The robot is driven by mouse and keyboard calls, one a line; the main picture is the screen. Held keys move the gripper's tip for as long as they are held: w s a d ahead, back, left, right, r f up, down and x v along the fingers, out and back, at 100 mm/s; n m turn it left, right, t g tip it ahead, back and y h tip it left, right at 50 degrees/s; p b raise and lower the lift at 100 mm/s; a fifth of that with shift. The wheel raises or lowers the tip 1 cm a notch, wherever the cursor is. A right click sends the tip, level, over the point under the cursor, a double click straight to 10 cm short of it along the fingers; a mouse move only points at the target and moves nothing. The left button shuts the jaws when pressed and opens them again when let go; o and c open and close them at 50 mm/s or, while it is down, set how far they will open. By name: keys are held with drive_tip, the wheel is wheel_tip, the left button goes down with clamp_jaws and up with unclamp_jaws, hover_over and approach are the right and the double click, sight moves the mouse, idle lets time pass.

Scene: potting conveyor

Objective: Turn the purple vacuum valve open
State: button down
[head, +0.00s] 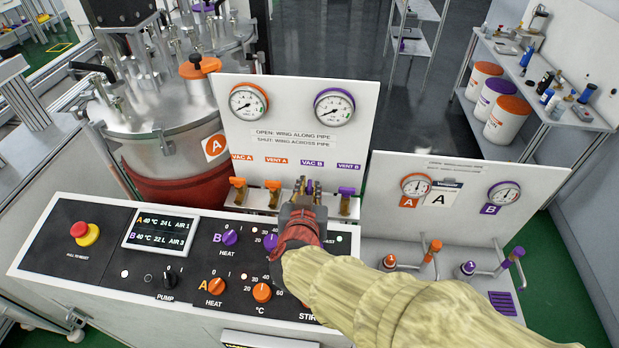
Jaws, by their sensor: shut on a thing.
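My gripper (308,187) reaches over the control panel to the row of valves, with its fingertips just below the purple VAC B label (312,163). It is shut on the purple vacuum valve there. My fingers hide most of that valve, so I cannot tell whether its wing lies along or across the pipe. The purple VENT B valve (346,191) is beside it on the right. The orange VAC A valve (238,184) and VENT A valve (273,186) are on the left. The purple-rimmed gauge (334,106) is above.
The control panel (110,270) with knobs, a display (160,231) and a red stop button (83,232) lies in front. An upright gauge board (290,80) stands behind the valves. Another gauge board (435,215) with pipe handles is at right. A steel tank (165,150) stands at left.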

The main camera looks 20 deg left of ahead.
drive_tip(key=shift+s+f+h+p, duration=0.1)
drive_tip(key=shift+f+h+p, duration=0.2)
drive_tip(key=shift+p, duration=0.15)
drive_tip(key=c, duration=2)
unclamp_jaws()
drive_tip(key=shift+o, duration=0.4)
drive_tip(key=shift+r, duration=0.2)
drive_tip(key=shift+s+r, duration=0.15)
drive_tip(key=shift+s, duration=0.15)
drive_tip(key=v, duration=1.1)
drive_tip(key=shift+s, duration=0.15)
drive_tip(key=shift+d+m, duration=0.15)
drive_tip(key=shift+m, duration=0.15)
